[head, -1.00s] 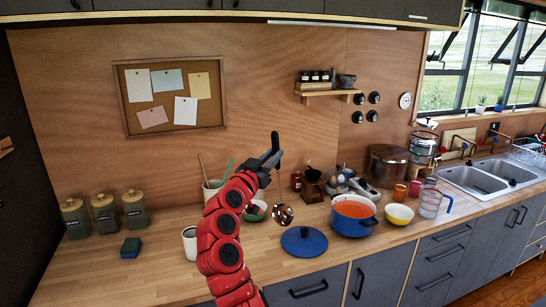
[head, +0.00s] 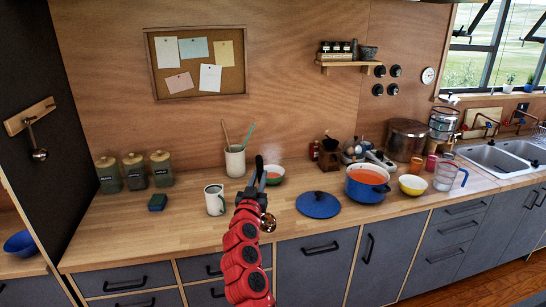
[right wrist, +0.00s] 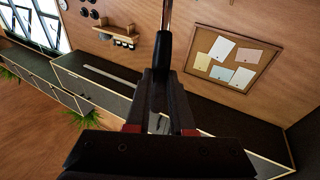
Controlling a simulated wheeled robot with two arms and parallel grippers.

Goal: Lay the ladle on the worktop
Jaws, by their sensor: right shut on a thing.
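My right gripper (head: 260,172) is shut on the ladle, whose shiny round bowl (head: 267,222) hangs beside my red arm in the head view. Most of the ladle's handle is hidden there by the gripper and arm. In the right wrist view the ladle's dark grip (right wrist: 163,60) stands between the fingers, with the metal shaft running off the top edge. The wooden worktop (head: 170,228) runs along the wall. The bowl shows over the worktop's front part; I cannot tell its exact height. My left gripper is not in view.
A white mug (head: 214,200), a blue lid (head: 318,205), a small bowl (head: 272,174), a blue pot (head: 366,187) and a yellow bowl (head: 412,185) stand on the worktop. A metal utensil (head: 38,152) hangs on the left wall rail.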

